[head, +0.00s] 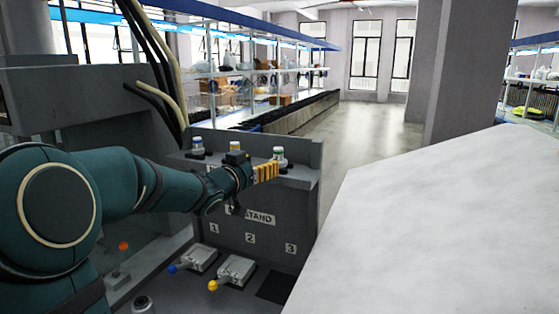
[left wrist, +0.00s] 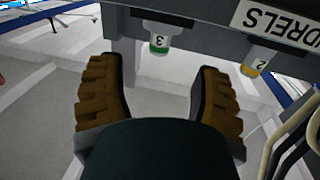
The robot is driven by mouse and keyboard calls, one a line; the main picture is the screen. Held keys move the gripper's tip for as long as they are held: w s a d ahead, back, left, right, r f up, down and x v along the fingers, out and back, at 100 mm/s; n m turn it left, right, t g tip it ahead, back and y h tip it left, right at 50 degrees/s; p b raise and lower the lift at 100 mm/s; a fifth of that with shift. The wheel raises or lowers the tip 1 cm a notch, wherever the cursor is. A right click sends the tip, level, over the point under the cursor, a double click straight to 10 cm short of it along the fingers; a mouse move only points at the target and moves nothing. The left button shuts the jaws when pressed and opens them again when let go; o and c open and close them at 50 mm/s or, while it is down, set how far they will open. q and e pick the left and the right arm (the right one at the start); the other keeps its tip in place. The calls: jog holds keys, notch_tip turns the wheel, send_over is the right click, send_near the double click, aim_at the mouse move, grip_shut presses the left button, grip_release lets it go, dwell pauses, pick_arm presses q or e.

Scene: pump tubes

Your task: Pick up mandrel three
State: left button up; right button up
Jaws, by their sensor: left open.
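Mandrel three is a small white cylinder with a green band and the number 3. In the left wrist view mandrel three (left wrist: 160,38) appears upside down, ahead of and between the open fingers, apart from them. A white mandrel (head: 279,154) stands on the ledge just beyond my left gripper (head: 266,172) in the head view; its number is not readable there. My left gripper also shows in the left wrist view (left wrist: 157,68), with nothing between its ribbed yellow-brown fingers. Mandrel two (left wrist: 257,62), with a yellow band, is to the right there. My right gripper is not in view.
Another mandrel (head: 197,145) stands at the ledge's left. The grey stand (head: 285,215) has numbers 1 to 3 on its front. Below are levers with a blue ball (head: 173,269) and a yellow ball (head: 213,285). A large pale surface (head: 440,230) fills the right.

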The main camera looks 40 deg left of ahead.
aim_at(275, 155)
pick_arm(q)
jog(key=w, duration=0.3)
jog(key=w+a, duration=0.1)
jog(key=w, duration=0.5)
jog(key=shift+w+a+r, duration=0.1)
jog(key=shift+a, duration=0.15)
grip_shut()
